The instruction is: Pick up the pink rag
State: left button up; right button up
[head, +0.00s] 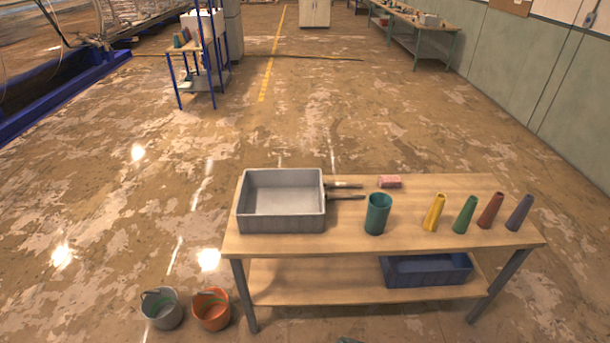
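The pink rag (389,181) is a small folded block. It lies on the wooden top of the workbench (350,236), near its far edge and right of the middle. It stands clear behind and slightly right of a teal cup (377,214). Neither of my grippers can be made out in the head view. A small dark shape shows at the bottom edge of the picture, too cut off to identify.
A grey bin (282,224) stands on the bench's left, with dark handles (346,197) beside it. A blue crate (427,271) sits below. Buckets (211,309) stand on the floor.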

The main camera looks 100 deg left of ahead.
aim_at(385, 182)
jog(key=u, duration=2.75)
